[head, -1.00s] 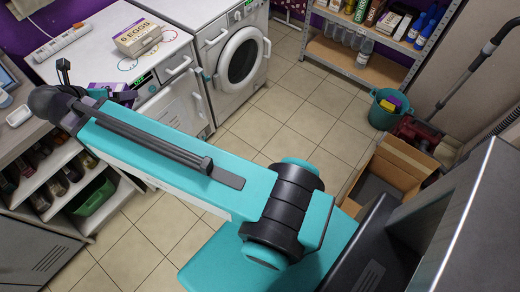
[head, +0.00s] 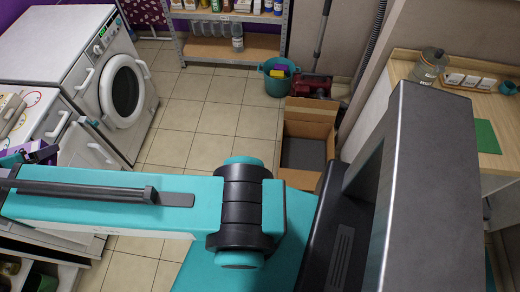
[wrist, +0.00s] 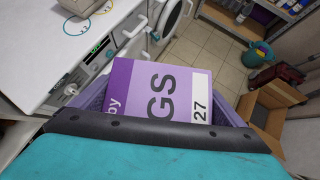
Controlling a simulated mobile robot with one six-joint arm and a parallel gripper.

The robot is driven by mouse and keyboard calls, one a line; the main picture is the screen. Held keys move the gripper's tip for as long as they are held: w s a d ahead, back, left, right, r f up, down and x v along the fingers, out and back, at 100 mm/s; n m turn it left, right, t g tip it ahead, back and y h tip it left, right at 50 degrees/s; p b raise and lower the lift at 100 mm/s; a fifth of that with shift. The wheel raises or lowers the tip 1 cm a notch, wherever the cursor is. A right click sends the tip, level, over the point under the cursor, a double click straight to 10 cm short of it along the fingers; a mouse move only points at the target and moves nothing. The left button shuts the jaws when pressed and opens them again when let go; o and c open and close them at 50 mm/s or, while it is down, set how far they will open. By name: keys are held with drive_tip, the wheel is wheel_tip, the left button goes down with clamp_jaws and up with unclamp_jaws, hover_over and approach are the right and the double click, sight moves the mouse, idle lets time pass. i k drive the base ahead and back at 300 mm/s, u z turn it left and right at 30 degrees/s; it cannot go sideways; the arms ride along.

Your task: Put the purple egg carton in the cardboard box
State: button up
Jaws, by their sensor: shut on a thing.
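The purple egg carton (wrist: 165,92), with large letters on its label, fills the middle of the wrist view. My gripper (wrist: 160,104) is shut on it, with a finger on each side. In the head view only a bit of the purple carton (head: 34,149) shows at the left edge, beyond my arm. The cardboard box (head: 308,122) stands open on the floor right of centre in the head view, well to the right of the carton. It also shows at the right of the wrist view (wrist: 262,118). Its visible inside looks empty.
Beside the box are a teal bucket (head: 277,84) and a red vacuum cleaner (head: 312,84). A washing machine (head: 123,90) stands at the left, with another carton (head: 14,112) on the appliance top near it. A wooden counter (head: 440,68) is at the right. The tiled floor between is clear.

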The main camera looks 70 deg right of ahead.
sight(298, 157)
drive_tip(key=z, duration=0.25)
drive_tip(key=k, duration=1.65)
drive_tip(key=i, duration=0.7)
drive_tip(key=u, duration=0.05)
